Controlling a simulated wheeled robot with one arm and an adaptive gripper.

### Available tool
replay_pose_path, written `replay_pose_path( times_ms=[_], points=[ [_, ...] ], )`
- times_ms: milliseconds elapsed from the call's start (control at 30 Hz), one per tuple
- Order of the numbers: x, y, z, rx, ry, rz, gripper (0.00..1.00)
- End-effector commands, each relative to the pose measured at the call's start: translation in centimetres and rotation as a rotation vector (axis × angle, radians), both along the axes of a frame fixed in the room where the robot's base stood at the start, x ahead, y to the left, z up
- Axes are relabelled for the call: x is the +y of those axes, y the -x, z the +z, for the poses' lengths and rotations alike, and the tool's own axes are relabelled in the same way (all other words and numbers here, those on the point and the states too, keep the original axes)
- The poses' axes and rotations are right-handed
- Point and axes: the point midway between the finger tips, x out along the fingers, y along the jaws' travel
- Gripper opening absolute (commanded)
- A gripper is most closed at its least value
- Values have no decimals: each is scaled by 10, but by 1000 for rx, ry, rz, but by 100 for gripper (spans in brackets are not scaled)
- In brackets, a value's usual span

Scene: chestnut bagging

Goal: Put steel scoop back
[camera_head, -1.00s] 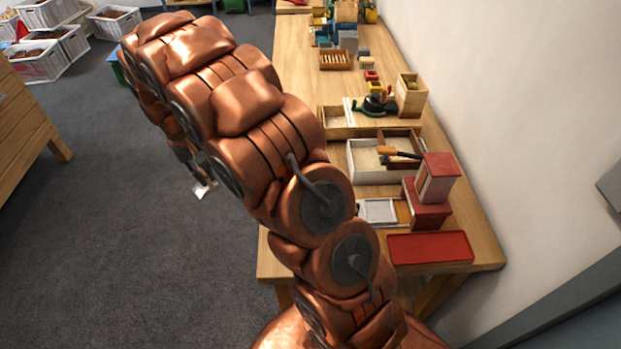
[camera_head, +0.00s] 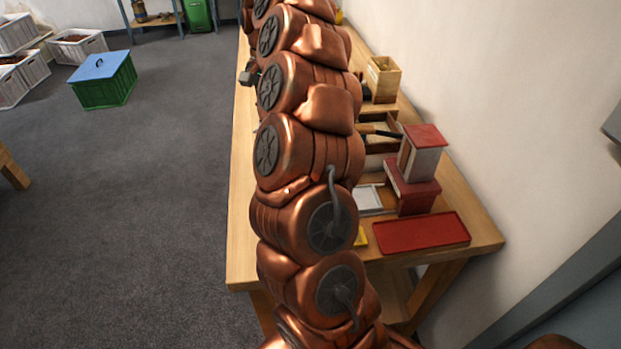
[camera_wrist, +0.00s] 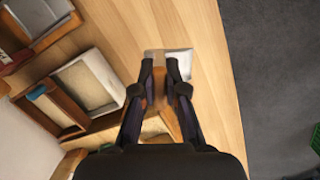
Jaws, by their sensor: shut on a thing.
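In the wrist view my gripper (camera_wrist: 160,75) is shut on the steel scoop (camera_wrist: 180,60). The scoop's bright metal end shows just beyond the fingertips, and a brown wooden part, probably its handle, shows between the fingers. The scoop is over the bare wooden tabletop near the table edge; I cannot tell whether it touches the wood. In the head view my arm hides the gripper.
The wooden table (camera_head: 241,220) runs along the wall. A red tray (camera_head: 420,233), a red-and-white box stand (camera_head: 420,150) and a wooden box (camera_head: 383,78) stand on its right. Open trays (camera_wrist: 90,85) lie left in the wrist view. A green crate (camera_head: 103,85) stands on the floor.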

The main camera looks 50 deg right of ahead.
Motion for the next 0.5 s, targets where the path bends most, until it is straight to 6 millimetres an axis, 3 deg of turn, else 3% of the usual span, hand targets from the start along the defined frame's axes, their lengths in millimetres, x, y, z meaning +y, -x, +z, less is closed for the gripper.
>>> replay_pose_path(
  times_ms=[100,200,300,500],
  points=[
    [-32,31,-13,-13,-6,-153,0],
    [-50,52,-19,-16,-5,-256,0],
    [-63,68,-22,-20,-5,-327,0],
    [-71,79,-26,-20,-4,-383,0]
  ],
)
